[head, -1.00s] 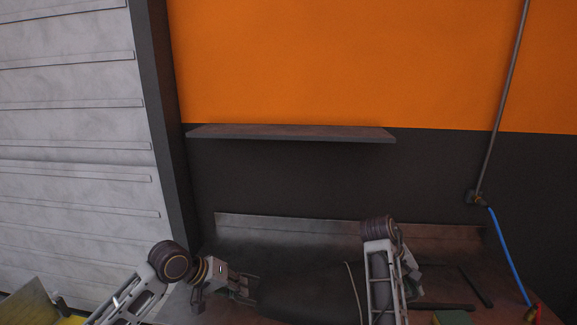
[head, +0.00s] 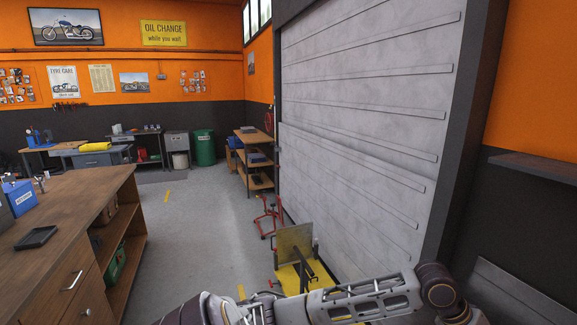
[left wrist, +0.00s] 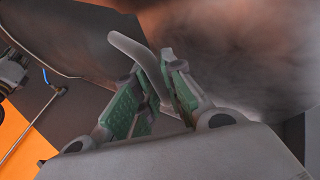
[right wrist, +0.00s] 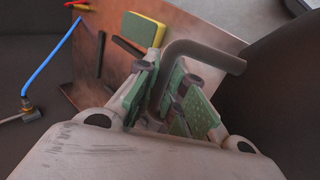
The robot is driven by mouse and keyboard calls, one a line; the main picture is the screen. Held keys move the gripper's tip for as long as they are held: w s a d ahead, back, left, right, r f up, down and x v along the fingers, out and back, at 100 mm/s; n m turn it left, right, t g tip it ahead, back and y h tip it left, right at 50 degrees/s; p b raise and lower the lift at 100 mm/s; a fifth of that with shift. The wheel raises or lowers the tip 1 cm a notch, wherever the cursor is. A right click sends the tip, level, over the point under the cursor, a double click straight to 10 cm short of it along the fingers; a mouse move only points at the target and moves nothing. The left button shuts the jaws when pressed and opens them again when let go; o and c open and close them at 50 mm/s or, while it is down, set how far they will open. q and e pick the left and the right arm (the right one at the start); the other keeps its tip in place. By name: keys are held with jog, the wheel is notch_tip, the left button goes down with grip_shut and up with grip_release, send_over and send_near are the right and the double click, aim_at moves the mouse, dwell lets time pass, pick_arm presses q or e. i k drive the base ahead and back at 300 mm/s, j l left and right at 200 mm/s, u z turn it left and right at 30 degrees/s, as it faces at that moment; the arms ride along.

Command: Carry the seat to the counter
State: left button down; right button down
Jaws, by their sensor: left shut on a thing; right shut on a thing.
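The black seat (right wrist: 283,90) fills the right side of the right wrist view, and its dark body also shows at the upper left of the left wrist view (left wrist: 75,38). My left gripper (left wrist: 158,88) is shut on a grey curved bar at the seat. My right gripper (right wrist: 160,88) is shut on a similar grey bent bar beside the seat. The seat and both gripper tips are outside the head view; only part of my arm shows at its bottom. A wooden counter (head: 75,205) with drawers and open shelves stands at the left of the head view.
The counter holds a black tray (head: 37,237) and a blue box (head: 20,197). Grey floor (head: 190,215) is free beside it. A yellow lift with an upright plate (head: 294,243) and a red stand (head: 268,217) stand by the roller door (head: 350,120). A yellow-green sponge (right wrist: 143,29) lies on the metal bench.

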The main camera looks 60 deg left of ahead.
aim_at(79, 190)
jog(key=u, duration=3)
